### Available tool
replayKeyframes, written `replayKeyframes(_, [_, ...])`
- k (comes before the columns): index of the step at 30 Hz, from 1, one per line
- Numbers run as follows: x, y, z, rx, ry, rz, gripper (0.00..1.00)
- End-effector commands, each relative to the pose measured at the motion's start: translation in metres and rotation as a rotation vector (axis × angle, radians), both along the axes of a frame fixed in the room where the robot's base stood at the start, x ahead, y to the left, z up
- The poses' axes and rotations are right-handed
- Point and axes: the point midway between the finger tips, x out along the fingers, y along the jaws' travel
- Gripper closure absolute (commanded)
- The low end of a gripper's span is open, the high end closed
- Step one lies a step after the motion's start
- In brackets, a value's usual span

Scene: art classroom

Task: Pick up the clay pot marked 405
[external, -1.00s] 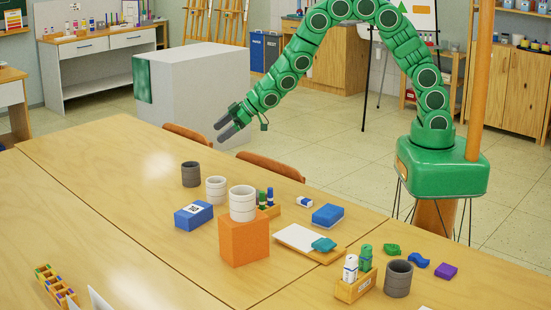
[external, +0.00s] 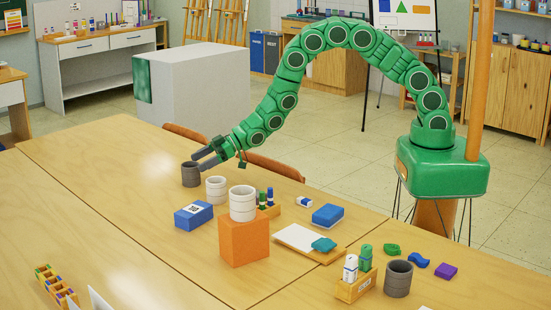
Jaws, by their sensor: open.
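Several small pots stand on the long wooden table, and I cannot read the number 405 on any of them. A dark grey pot (external: 190,176) stands at the far left of the group. A white pot (external: 216,189) stands just right of it. Another white pot (external: 242,203) stands on an orange block (external: 244,241). A second dark grey pot (external: 398,279) stands at the lower right. My gripper (external: 198,166) is open at the far left grey pot's rim, reaching in from the right. I cannot tell whether the fingers touch the pot.
A blue box (external: 194,215) with a white label lies in front of the pots. A marker holder, a blue sponge (external: 328,215) and a board with white paper (external: 297,237) lie to the right. Chair backs (external: 275,166) rise at the far edge. The table's left half is largely clear.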

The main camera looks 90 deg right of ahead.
Motion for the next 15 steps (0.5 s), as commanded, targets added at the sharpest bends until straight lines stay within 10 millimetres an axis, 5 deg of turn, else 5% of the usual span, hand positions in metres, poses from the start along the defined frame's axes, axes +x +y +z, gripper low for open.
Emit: replayKeyframes(15, [0.029,0.009,-0.013,0.0,0.001,0.0,0.05])
